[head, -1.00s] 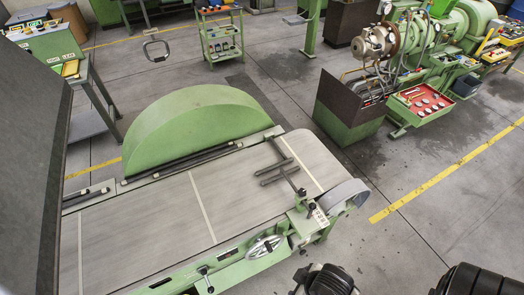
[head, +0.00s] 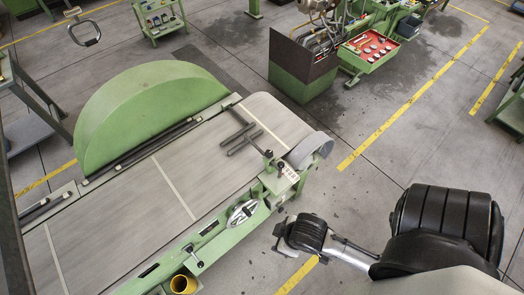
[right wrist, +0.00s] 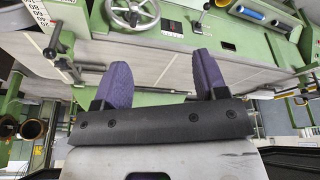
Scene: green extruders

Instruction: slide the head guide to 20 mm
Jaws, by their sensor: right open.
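The head guide appears to be the dark forked bar (head: 240,139) over the right end of the grey machine bed. A dark rod joins it to a clamp with black knobs beside a pale scale plate (head: 291,173). In the right wrist view, a numbered scale (right wrist: 66,10) shows at the upper left, with a black lever below it; the guide's reading cannot be made out. My right gripper (head: 279,238) is in front of the machine's near side, apart from the clamp. Its two purple fingers (right wrist: 162,70) are spread and empty in the wrist view. My left gripper is not in view.
A handwheel (head: 241,213) and a lever (head: 194,256) stick out from the machine's near side. A yellow-rimmed cylinder (head: 183,284) is at the bottom. A green dome (head: 150,108) rises behind the bed.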

